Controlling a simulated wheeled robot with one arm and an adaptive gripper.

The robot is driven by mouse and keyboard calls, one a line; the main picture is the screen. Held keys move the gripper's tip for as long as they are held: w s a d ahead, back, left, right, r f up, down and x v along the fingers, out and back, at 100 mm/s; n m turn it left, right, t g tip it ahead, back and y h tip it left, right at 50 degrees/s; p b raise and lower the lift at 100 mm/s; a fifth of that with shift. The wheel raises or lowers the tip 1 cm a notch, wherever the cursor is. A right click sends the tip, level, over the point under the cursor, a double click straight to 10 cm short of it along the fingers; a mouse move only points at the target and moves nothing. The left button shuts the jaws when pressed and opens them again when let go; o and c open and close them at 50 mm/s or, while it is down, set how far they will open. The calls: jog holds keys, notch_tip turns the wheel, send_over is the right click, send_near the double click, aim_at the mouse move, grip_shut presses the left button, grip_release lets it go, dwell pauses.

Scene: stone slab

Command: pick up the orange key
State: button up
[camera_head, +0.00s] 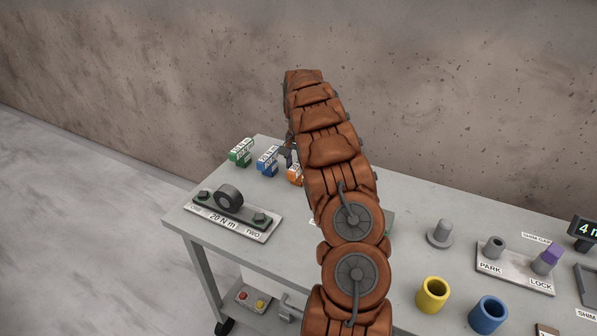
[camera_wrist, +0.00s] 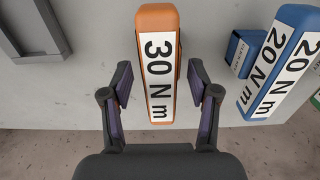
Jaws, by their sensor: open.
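The orange key (camera_wrist: 176,14) is a block with a white label reading "30 N m". In the wrist view it lies between the two fingers of my gripper (camera_wrist: 160,75), with a gap on each side. The fingers are open and hold nothing. In the head view only a small part of the orange key (camera_head: 294,174) shows; my arm hides the rest. My gripper (camera_head: 289,152) is mostly hidden behind the arm there.
A blue key (camera_head: 267,162) labelled "20 N m" stands left of the orange one, with a green key (camera_head: 240,152) beyond it. A plate with bolts (camera_head: 262,234) lies nearer. Yellow (camera_head: 433,294) and blue cups (camera_head: 488,314) stand at right on the grey table (camera_head: 405,240).

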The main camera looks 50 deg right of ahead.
jog(key=shift+f, duration=0.1)
jog(key=shift+c, duration=0.4)
jog(key=shift+f, duration=0.1)
grip_shut()
jog(key=shift+a, duration=0.1)
dwell(0.3)
